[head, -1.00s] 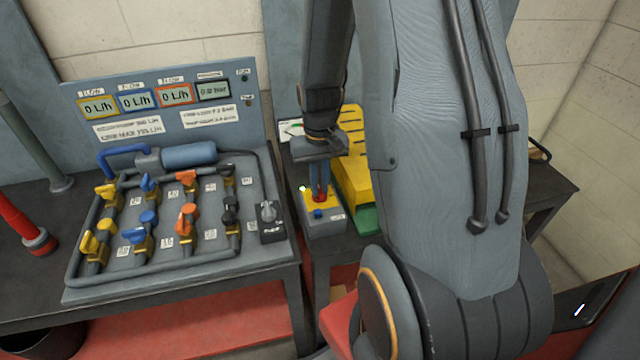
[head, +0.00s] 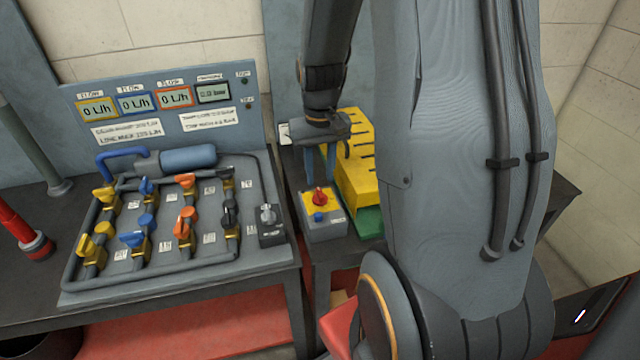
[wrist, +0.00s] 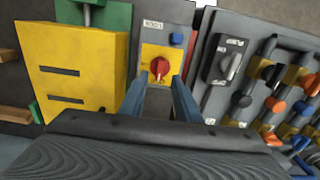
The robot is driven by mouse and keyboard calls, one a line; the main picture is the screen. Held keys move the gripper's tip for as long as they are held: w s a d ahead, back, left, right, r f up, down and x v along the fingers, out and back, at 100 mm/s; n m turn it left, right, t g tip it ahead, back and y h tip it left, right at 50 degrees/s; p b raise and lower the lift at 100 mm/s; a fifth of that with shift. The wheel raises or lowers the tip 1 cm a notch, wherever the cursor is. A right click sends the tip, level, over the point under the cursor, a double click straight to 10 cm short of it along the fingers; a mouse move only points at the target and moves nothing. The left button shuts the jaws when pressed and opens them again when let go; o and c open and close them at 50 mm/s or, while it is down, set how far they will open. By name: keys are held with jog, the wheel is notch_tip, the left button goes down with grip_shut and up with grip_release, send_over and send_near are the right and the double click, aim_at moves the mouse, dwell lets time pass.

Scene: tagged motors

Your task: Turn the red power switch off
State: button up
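The red power switch (head: 320,197) is a red rotary knob on a yellow plate, on top of a small grey box (head: 326,228) with a blue button (head: 319,217). It also shows in the wrist view (wrist: 159,67), just beyond and between my fingertips, with its handle roughly upright in the picture. I cannot read an on or off mark. My gripper (head: 320,179) is above and behind the knob in the head view, apart from it. Its two blue fingers are spread and empty, as the wrist view (wrist: 160,88) shows.
A yellow slotted block (head: 357,180) on a green base stands close right of the switch box. Left is a valve panel (head: 275,250) with several coloured valves, a grey knob (head: 267,215) and displays reading 0 L/h. Grey boards rise behind.

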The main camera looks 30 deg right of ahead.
jog(key=shift+r, duration=1.4)
jog(key=s+a+n, duration=0.1)
jog(key=s+a, duration=0.3)
jog(key=a, duration=0.2)
jog(key=s+a+n+t+b, duration=0.1)
jog(key=s+a+n, duration=0.1)
jog(key=s+a, duration=0.2)
jog(key=a, duration=0.3)
jog(key=shift+a+r, duration=0.2)
jog(key=shift+r, duration=0.15)
